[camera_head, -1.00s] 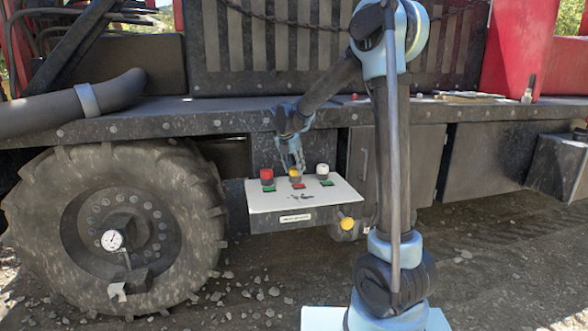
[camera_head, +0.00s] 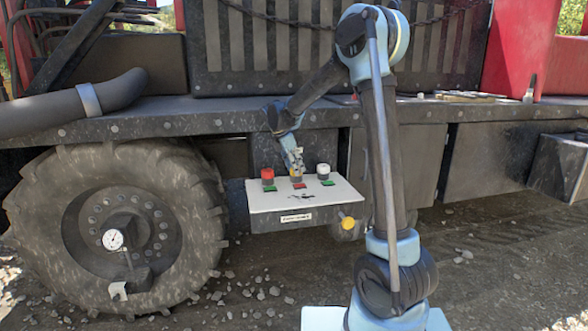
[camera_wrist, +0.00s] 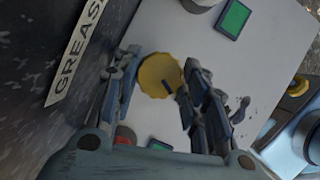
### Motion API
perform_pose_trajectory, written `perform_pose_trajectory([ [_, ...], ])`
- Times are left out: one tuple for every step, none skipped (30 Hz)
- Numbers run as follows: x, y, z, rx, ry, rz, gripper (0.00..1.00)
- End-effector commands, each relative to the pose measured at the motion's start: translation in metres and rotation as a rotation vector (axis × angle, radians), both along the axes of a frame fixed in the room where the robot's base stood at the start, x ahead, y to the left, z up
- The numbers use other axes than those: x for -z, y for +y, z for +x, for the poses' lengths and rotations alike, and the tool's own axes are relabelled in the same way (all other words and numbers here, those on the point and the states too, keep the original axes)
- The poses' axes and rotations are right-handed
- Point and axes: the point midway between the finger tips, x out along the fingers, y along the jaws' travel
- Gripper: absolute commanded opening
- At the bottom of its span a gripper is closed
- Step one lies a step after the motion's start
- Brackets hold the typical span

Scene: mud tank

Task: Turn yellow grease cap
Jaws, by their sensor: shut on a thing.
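The yellow grease cap (camera_wrist: 158,76) is in the middle of the wrist view, a round ribbed disc with a dark mark on it. In the head view the cap (camera_head: 296,178) is mostly hidden behind my fingers. My gripper (camera_wrist: 165,88) is shut on it, with one finger on each side. My gripper (camera_head: 296,166) reaches down from the upper left in the head view. The cap stands on a white-topped panel (camera_head: 265,200), between the red cap (camera_head: 267,173) and the white cap (camera_head: 323,169).
A ledge (camera_head: 230,118) runs above; a big tyre (camera_head: 115,225) stands left.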

Motion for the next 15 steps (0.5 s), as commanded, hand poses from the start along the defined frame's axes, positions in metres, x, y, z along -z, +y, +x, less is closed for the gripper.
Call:
perform_pose_trajectory([
  [0.0, 0.0006, 0.0014, 0.028, -0.001, -0.001, 0.16],
  [0.0, 0.0006, 0.0015, 0.044, -0.001, 0.0, 0.16],
  [0.0, 0.0005, 0.0014, 0.065, 0.0, -0.001, 0.16],
  [0.0001, 0.0004, 0.0014, 0.08, -0.001, -0.001, 0.16],
  [0.0001, 0.0005, 0.0015, 0.093, -0.001, -0.001, 0.16],
  [0.0, 0.0006, 0.0015, 0.108, -0.002, 0.0, 0.16],
  [0.0, 0.0005, 0.0014, 0.12, -0.001, -0.001, 0.16],
  [0.0, 0.0005, 0.0014, 0.128, -0.001, 0.0, 0.16],
  [0.0, 0.0005, 0.0014, 0.139, -0.001, -0.001, 0.16],
  [0.0, 0.0005, 0.0014, 0.147, -0.001, -0.001, 0.16],
  [0.0, 0.0005, 0.0014, 0.153, -0.001, -0.001, 0.16],
  [0.0, 0.0005, 0.0014, 0.16, -0.001, -0.001, 0.16],
  [0.0, 0.0006, 0.0015, 0.163, -0.001, -0.001, 0.16],
  [0.0, 0.0006, 0.0015, 0.166, -0.001, -0.001, 0.16],
  [0.0, 0.0006, 0.0015, 0.17, -0.001, -0.001, 0.16],
])
